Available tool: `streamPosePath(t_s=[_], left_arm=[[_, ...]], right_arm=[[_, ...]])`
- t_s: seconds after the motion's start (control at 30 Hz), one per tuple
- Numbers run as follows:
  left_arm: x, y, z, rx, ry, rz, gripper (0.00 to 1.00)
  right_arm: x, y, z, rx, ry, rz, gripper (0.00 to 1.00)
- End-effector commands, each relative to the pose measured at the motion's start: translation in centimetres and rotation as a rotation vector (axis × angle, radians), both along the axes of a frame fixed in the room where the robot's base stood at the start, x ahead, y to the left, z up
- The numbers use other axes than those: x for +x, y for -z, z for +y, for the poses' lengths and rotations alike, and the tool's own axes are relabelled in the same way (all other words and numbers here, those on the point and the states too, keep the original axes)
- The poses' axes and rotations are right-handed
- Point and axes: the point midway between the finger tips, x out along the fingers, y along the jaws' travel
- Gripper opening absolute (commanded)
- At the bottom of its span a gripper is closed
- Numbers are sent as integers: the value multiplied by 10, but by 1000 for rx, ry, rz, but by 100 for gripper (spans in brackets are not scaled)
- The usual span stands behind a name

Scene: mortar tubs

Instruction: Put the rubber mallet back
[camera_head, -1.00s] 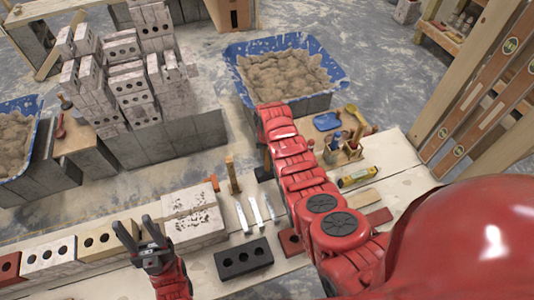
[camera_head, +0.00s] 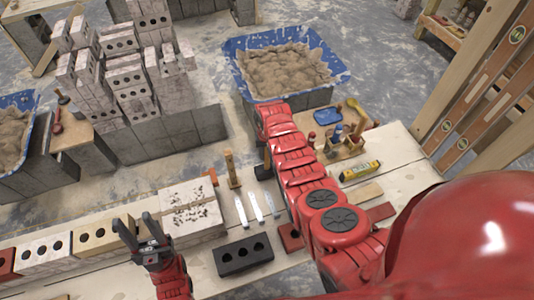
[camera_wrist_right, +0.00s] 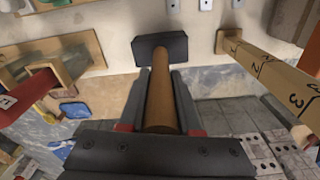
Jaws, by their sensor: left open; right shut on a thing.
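The rubber mallet shows in the right wrist view, with a black block head (camera_wrist_right: 160,50) and a round wooden handle (camera_wrist_right: 163,95). My right gripper (camera_wrist_right: 162,100) is shut on the handle, with the head beyond the fingertips. In the head view my red right arm hides most of this gripper; a small dark piece (camera_head: 262,172) shows at the arm's left side, possibly the mallet head. My left gripper (camera_head: 138,232) is open and empty above the bench, near the row of bricks at the left.
A numbered wooden rule (camera_wrist_right: 275,68) stands close to the mallet's right. A wooden holder with tools (camera_head: 345,147), a yellow level (camera_head: 360,172) and a blue mortar tub (camera_head: 238,82) lie around the right arm. A black brick (camera_head: 243,255) and several metal tools lie on the bench.

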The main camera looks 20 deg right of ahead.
Motion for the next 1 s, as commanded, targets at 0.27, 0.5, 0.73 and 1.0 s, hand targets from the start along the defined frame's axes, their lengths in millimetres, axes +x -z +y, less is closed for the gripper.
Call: streamPosePath(t_s=[0.27, 0.5, 0.73, 1.0], left_arm=[[0, 4, 0, 0, 0, 0, 50], [0, 6, 0, 0, 0, 0, 50], [0, 6, 0, 0, 0, 0, 50], [0, 7, 0, 0, 0, 0, 50]], right_arm=[[1, 3, 0, 0, 0, -2, 0], [1, 6, 0, 0, 0, -2, 0], [1, 7, 0, 0, 0, -2, 52], [0, 7, 0, 0, 0, 0, 67]])
